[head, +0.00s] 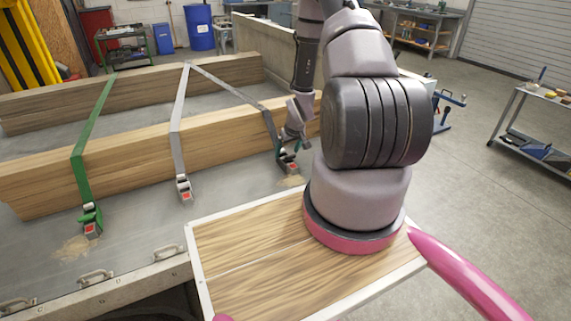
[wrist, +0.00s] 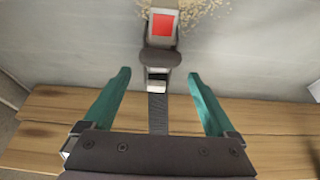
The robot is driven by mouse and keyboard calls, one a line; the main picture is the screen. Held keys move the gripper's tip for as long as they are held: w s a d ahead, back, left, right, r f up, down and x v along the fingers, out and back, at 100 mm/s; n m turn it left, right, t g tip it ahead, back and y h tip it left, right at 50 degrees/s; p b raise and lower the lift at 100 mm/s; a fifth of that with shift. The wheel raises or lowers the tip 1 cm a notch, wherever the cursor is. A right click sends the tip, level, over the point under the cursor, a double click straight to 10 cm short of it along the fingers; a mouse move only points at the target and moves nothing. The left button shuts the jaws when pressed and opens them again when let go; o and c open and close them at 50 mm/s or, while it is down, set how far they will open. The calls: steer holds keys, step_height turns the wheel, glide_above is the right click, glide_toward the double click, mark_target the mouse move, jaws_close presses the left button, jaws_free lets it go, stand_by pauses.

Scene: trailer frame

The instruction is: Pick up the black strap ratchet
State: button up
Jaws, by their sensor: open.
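The black strap ratchet (head: 290,167) sits on the grey trailer bed at the end of a dark strap coming down over the wooden beam. In the wrist view the ratchet (wrist: 160,57) shows a red label at its far end, and the dark strap (wrist: 157,112) runs down toward my gripper's palm. My gripper (wrist: 159,76) is open, with its two teal fingers on either side of the strap and the near end of the ratchet, apart from both. In the head view my gripper (head: 284,147) is just over the ratchet and partly hides it.
A green ratchet (head: 92,219) and a grey ratchet (head: 183,187) lie to the left on the bed, each on its own strap. Long wooden beams (head: 130,142) lie behind. Sawdust (head: 290,182) is by the black ratchet. Bare bed lies between the ratchets.

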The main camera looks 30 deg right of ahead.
steer(key=x, duration=0.4)
steer(key=shift+w+d+f, duration=0.1)
steer(key=shift+f, duration=0.25)
jaws_close()
steer(key=shift+r, duration=0.15)
